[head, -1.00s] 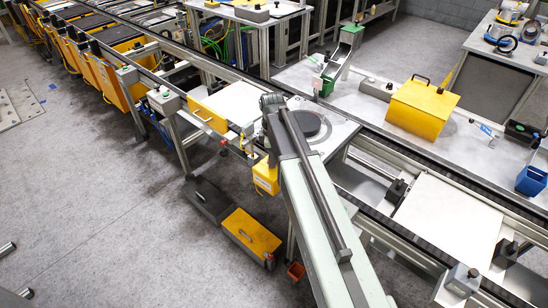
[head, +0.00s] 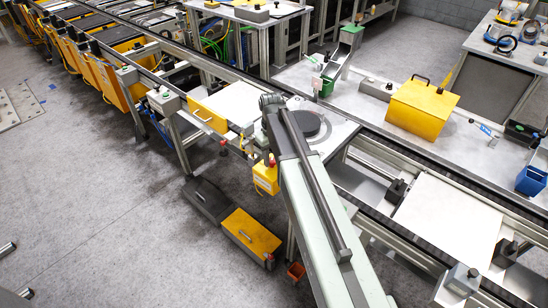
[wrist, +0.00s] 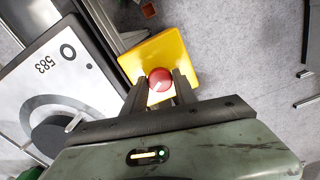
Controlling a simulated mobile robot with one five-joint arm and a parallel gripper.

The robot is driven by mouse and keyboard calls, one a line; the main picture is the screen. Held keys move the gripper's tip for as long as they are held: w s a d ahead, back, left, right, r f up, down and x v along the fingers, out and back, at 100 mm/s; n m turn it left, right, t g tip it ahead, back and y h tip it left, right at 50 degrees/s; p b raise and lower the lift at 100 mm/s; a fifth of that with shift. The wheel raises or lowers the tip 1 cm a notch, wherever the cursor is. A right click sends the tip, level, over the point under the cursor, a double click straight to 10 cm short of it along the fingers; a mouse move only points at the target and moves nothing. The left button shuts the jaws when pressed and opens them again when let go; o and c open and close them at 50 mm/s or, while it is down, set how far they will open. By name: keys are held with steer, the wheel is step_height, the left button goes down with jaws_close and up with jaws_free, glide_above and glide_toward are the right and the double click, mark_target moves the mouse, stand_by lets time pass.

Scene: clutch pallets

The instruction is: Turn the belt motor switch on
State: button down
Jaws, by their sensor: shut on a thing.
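The belt motor switch is a yellow box (wrist: 177,50) with a round red knob (wrist: 160,79) on its face, seen in the wrist view. The knob has a pale mark running at a slant. My gripper (wrist: 160,84) is shut on the red knob, with one dark finger on each side of it. In the head view the yellow switch box (head: 266,178) hangs at the near side of the conveyor frame, beside my arm. My gripper's fingers are largely hidden there by the arm.
A white plate marked 583 with a dark disc (wrist: 62,135) lies left of the switch in the wrist view. A yellow-lidded box (head: 250,237) stands on the floor below the switch. The conveyor's dark rail (head: 400,155) runs behind my arm.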

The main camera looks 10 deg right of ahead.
mark_target(272, 160)
steer(key=m, duration=0.6)
steer(key=shift+w, duration=0.15)
steer(key=shift+m, duration=0.3)
steer(key=c, duration=1)
jaws_free()
steer(key=shift+o, duration=0.2)
step_height(272, 160, up, 8)
steer(key=p, duration=0.8)
steer(key=shift+f, duration=0.1)
